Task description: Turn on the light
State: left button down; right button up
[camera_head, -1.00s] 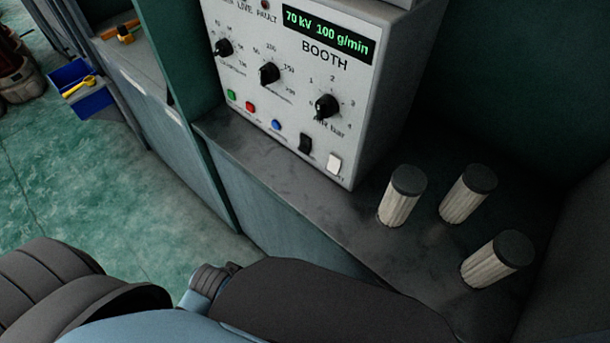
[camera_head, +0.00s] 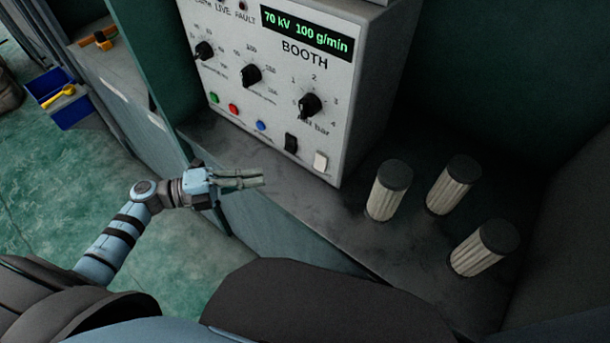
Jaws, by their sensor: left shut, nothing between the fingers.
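A grey control box (camera_head: 330,150) labelled BOOTH stands on the dark bench, with a lit green display (camera_head: 306,30). Its front has three black knobs and green, red and blue buttons. Below the right knob are a black rocker switch (camera_head: 291,143) and a white rocker switch (camera_head: 320,161). Which one works the light I cannot tell. My left gripper (camera_head: 262,179) is shut and empty, in front of the box and below the buttons, apart from the switches. Its fingers point right. My right gripper is not in view.
Several pleated filters with black caps stand on the bench (camera_head: 345,225) to the right of the box, one filter (camera_head: 388,190) nearest it. A blue bin (camera_head: 75,112) with a yellow tool is at the far left. Bare bench lies before the box.

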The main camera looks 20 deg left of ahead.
pick_arm(q)
jog(key=shift+s+a+f+m+g, duration=0.1)
jog(key=shift+s+f+m+g, duration=0.1)
jog(key=shift+s+m+g, duration=0.3)
jog(key=shift+s+a+f+m+g, duration=0.1)
jog(key=shift+s+f+m+g, duration=0.15)
jog(key=shift+s+g, duration=0.4)
jog(key=shift+d, duration=0.1)
jog(key=p, duration=0.1)
send_near(320, 162)
jog(key=s+d+f, duration=0.2)
jog(key=d, duration=0.1)
jog(key=s+d+f, duration=0.1)
jog(key=d, duration=0.1)
jog(key=shift+s+d, duration=0.1)
jog(key=shift+d, duration=0.15)
jog(key=shift+w+d+f+b, duration=0.1)
jog(key=shift+w+d, duration=0.1)
jog(key=shift+w, duration=0.4)
jog(key=shift+w+d+f+b, duration=0.1)
jog(key=shift+w+d, duration=0.1)
jog(key=shift+w, duration=0.45)
jog(key=shift+w+d+f+b, duration=0.1)
jog(key=shift+w+d, duration=0.1)
jog(key=shift+w, duration=0.4)
